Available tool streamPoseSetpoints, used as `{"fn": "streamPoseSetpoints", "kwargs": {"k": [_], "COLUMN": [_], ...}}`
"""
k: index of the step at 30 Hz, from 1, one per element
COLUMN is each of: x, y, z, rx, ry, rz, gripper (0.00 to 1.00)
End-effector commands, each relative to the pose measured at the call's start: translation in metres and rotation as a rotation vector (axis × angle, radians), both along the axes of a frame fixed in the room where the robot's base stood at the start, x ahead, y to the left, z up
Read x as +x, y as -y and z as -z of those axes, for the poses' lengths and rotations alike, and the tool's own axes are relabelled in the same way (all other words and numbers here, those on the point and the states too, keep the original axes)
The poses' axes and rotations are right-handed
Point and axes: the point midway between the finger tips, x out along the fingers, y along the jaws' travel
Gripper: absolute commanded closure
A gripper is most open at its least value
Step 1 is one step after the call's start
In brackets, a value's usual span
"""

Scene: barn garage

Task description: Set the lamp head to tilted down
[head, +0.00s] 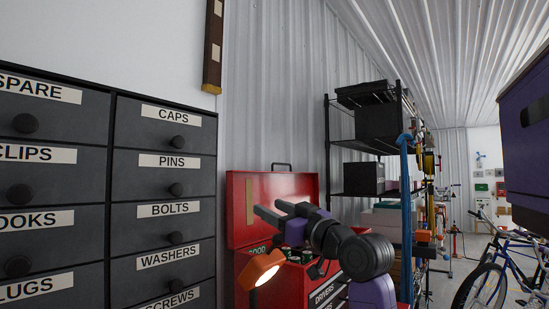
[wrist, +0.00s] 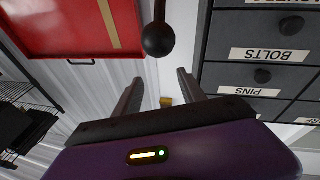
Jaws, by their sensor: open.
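The lamp head (head: 258,268) is an orange shade low in the middle of the head view, in front of the red toolbox. Its lit opening faces down and to the right; the stand is mostly out of sight. My gripper (head: 267,207) is open and empty, above the lamp head and apart from it. In the wrist view the open fingers (wrist: 160,75) point toward a dark ball on a thin rod (wrist: 158,40). The ball lies just beyond the fingertips, between their lines. I cannot tell whether it belongs to the lamp. The orange shade is not visible in the wrist view.
A red toolbox (head: 308,185) with raised lid stands behind my gripper. A dark drawer cabinet (head: 160,185) with labelled drawers fills the left. A black shelf rack (head: 365,194), a blue bicycle (head: 495,268) and a purple cabinet (head: 525,130) are to the right.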

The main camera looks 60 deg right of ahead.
Motion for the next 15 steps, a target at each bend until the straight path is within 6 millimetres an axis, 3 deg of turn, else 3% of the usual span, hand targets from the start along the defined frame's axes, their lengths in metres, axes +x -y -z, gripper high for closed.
{"fn": "streamPoseSetpoints", "kwargs": {"k": [3,15], "x": [0.000,-0.002], "y": [-0.001,0.000], "z": [-0.029,-0.111], "rx": [-0.005,-0.004], "ry": [0.004,0.005], "rz": [-0.001,0.002], "gripper": [0.52,0.52]}}
